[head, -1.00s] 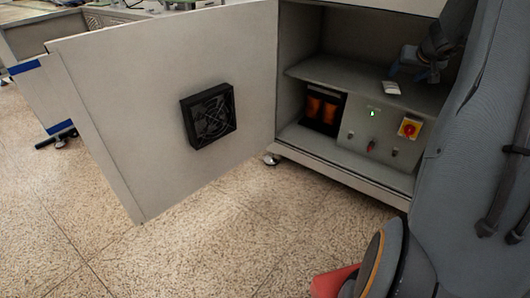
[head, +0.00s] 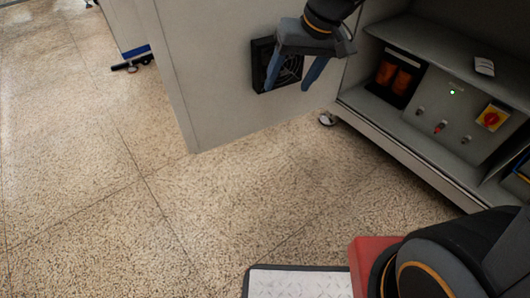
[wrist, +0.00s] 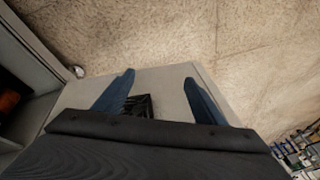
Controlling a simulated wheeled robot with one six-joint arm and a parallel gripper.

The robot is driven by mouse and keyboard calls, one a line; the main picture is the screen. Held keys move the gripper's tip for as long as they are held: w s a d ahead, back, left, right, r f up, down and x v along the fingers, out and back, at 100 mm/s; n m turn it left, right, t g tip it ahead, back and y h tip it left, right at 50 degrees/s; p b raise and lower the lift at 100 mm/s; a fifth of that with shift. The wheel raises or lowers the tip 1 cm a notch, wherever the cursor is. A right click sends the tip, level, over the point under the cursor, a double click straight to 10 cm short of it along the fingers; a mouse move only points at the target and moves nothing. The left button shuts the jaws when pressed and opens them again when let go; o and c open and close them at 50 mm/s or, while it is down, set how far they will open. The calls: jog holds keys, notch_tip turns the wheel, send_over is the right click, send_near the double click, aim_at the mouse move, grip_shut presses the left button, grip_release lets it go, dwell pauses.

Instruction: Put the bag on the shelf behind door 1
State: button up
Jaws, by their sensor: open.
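A small whitish packet, likely the bag (head: 484,66), lies flat on the shelf (head: 420,42) inside the open cabinet in the head view. The cabinet door (head: 205,75) stands swung open to the left, with a black fan on its inner face; no door number is readable. My gripper (head: 287,88) is open and empty, fingers pointing down in front of the door's fan, well left of the packet. In the wrist view the spread fingers (wrist: 160,77) have nothing between them but the door behind. The packet is not visible in the wrist view.
Below the shelf are orange coils (head: 397,76) and a grey control panel with a red-and-yellow switch (head: 492,117). The cabinet's lower edge and a caster (head: 327,119) border the speckled floor (head: 170,200), which is clear. A bench leg (head: 131,62) stands beyond the door.

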jog(key=s+a+f+n+g+h, duration=0.1)
jog(key=s+a, duration=0.1)
jog(key=s, duration=0.8)
jog(key=s+a+f+n+g+h, duration=0.1)
jog(key=s+a+n, duration=0.1)
jog(key=s, duration=0.9)
jog(key=shift+s+a+f, duration=0.15)
jog(key=shift+a, duration=0.3)
jog(key=d+r+m+p, duration=0.3)
jog(key=d+r+p, duration=0.7)
jog(key=r+p, duration=0.3)
jog(key=d+r+m+h+p, duration=0.1)
jog(key=d+r+m+p, duration=0.2)
jog(key=d+r+p, duration=0.8)
notch_tip(320, 180, up, 3)
jog(key=p, duration=0.6)
jog(key=shift+s, duration=0.15)
